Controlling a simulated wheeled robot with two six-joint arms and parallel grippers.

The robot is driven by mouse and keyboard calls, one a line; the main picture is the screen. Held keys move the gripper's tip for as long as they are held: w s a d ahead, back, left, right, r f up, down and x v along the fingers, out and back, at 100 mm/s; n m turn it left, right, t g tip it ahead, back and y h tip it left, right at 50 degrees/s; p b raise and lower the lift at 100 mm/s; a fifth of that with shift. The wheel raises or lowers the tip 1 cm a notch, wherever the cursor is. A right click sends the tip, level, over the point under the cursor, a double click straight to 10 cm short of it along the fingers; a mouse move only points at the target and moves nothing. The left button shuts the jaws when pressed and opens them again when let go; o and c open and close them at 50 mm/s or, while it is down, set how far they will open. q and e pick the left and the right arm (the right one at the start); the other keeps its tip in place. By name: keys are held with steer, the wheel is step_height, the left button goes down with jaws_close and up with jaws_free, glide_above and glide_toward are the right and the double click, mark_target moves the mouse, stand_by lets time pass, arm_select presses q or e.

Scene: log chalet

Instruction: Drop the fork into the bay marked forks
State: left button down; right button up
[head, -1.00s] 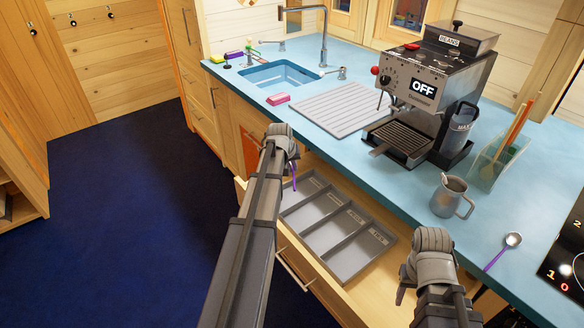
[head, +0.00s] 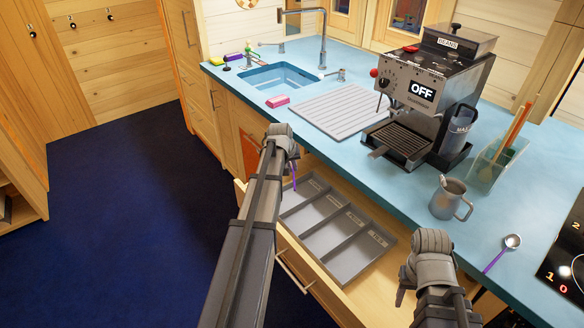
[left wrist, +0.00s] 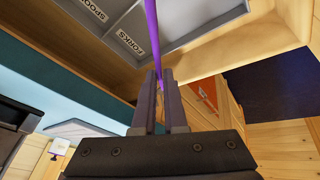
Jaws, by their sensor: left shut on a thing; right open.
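My left gripper (head: 290,160) is shut on the fork (left wrist: 153,40), whose thin purple handle shows between the fingers in the left wrist view. The handle also hangs below the gripper in the head view (head: 295,177); the fork's tines cannot be made out. A grey divided tray (head: 340,236) sits in the open drawer. The gripper is above the tray's far left end. In the left wrist view the bay marked forks (left wrist: 130,42) lies beside the purple handle, with the spoons bay next to it. My right gripper (head: 404,287) is open and empty near the drawer's right end.
The open drawer (head: 385,296) juts out below the blue counter (head: 410,196). On the counter stand a coffee machine (head: 425,95), a metal jug (head: 447,200), a ribbed drainer (head: 340,108) and a purple-handled spoon (head: 500,252). A sink (head: 278,78) is farther back.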

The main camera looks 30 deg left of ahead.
step_height(320, 180, down, 5)
steer(key=b, duration=0.4)
arm_select(q)
step_height(320, 180, down, 5)
steer(key=shift+r, duration=0.1)
arm_select(e)
steer(key=shift+r, duration=0.1)
arm_select(q)
steer(key=c, duration=0.9)
jaws_free()
steer(key=p+v, duration=0.7)
steer(key=shift+s+r, duration=0.15)
steer(key=shift+r, duration=0.25)
arm_select(e)
step_height(320, 180, up, 7)
